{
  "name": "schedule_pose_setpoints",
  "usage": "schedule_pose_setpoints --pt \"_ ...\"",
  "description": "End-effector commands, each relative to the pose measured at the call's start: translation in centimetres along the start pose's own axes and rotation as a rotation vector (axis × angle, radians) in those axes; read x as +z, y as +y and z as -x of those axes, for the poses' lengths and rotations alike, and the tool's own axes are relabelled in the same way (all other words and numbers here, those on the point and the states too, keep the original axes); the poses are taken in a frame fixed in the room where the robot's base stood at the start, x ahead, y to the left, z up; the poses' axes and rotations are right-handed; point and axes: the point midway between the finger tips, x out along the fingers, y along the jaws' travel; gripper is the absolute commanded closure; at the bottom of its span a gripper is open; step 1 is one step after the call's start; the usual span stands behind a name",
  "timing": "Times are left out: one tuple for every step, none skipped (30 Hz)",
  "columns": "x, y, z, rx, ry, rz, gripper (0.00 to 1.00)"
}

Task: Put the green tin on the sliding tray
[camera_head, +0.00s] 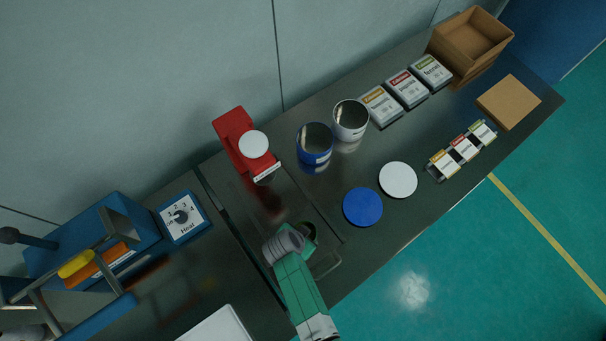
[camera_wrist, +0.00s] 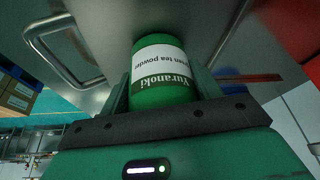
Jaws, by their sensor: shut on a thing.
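The green tin (camera_wrist: 160,75) has a white label reading "Yuranoki" and "green tea powder". My gripper (camera_wrist: 163,88) is shut on it, with a finger on each side of the tin in the wrist view. In the head view my gripper (camera_head: 303,238) is over the front end of the sliding tray (camera_head: 287,200), and the tin is mostly hidden there. The tray is a dark metal panel with a bar handle (camera_head: 328,264), which also shows in the wrist view (camera_wrist: 62,55). I cannot tell whether the tin touches the tray.
The red stand with a white disc (camera_head: 253,144) is at the tray's back end. Blue (camera_head: 314,145) and white (camera_head: 350,120) open cans stand to the right, with blue (camera_head: 362,207) and white (camera_head: 398,180) discs nearby. A blue machine (camera_head: 95,240) is at left.

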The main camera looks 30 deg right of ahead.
Motion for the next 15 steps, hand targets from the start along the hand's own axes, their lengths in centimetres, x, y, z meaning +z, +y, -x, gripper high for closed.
schedule_pose_setpoints --pt "-0.03 -0.03 0.05 -0.001 0.001 0.0 0.68" --pt "-0.03 -0.03 0.05 -0.001 0.001 0.0 0.68" --pt "-0.02 -0.02 0.04 -0.001 0.001 0.0 0.68" --pt "0.01 -0.02 -0.02 -0.001 0.001 0.0 0.68" --pt "0.06 -0.02 -0.13 -0.001 0.001 0.0 0.68" --pt "0.14 -0.02 -0.3 -0.001 0.001 0.0 0.68" --pt "0.15 -0.01 -0.3 0.0 0.0 0.001 0.35" --pt "0.11 -0.01 -0.2 0.0 0.0 0.001 0.29" --pt "0.1 -0.01 -0.18 0.0 0.0 0.001 0.21" --pt "0.1 -0.01 -0.18 0.0 0.0 0.001 0.16" --pt "0.1 -0.01 -0.18 0.0 0.0 0.001 0.15" --pt "0.1 -0.01 -0.18 0.0 0.0 0.001 0.15" --pt "0.1 -0.01 -0.18 0.0 0.0 0.001 0.15" --pt "0.1 -0.01 -0.18 0.0 0.0 0.001 0.15" --pt "0.1 -0.01 -0.17 0.0 0.0 0.001 0.15"
